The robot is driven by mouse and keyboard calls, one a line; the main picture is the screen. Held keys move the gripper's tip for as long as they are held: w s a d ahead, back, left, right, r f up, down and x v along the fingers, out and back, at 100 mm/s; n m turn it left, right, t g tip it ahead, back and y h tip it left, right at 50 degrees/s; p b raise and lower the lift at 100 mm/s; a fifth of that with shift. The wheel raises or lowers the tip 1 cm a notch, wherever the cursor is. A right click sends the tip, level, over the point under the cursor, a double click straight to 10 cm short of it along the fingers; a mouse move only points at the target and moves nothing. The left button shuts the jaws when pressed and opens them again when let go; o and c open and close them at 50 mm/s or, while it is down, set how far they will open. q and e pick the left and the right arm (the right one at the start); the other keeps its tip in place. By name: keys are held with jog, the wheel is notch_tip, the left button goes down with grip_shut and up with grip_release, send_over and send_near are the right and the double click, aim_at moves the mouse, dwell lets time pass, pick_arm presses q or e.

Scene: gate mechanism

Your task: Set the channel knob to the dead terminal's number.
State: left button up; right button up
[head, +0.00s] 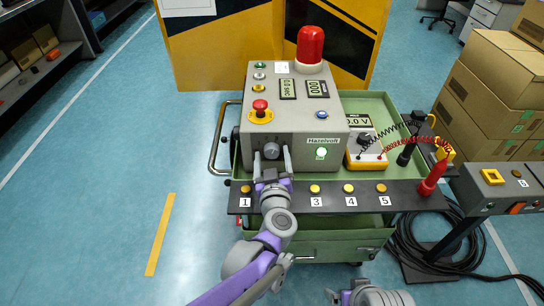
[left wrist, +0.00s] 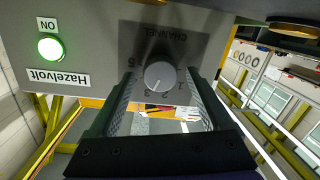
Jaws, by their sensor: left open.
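The grey channel knob (head: 271,150) is on the front of the grey Hazelvolt box. My left gripper (head: 271,165) is in front of it. In the left wrist view the knob (left wrist: 159,75) sits between the open fingers, with no clear grip. The dial is upside down there; the white mark points down-left, seemingly near 3, but I cannot be sure. The terminal strip (head: 330,198) shows terminals 1, 3, 4 and 5; my arm hides terminal 2. The yellow meter (head: 366,150) reads 0.0 V.
A red probe (head: 432,180) stands at the strip's right end, with a black probe (head: 405,155) behind it. A red emergency button (head: 260,108) is above the knob. A lit green lamp (head: 321,153) is right of it. Boxes (head: 497,90) stand at right.

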pick_arm(q)
jog(key=s, duration=0.3)
jog(key=s+p, duration=0.1)
jog(key=s, duration=0.3)
jog(key=s+r, duration=0.1)
jog(key=s, duration=0.3)
jog(key=shift+d, duration=0.25)
jog(key=shift+w, duration=0.1)
dwell(1.6)
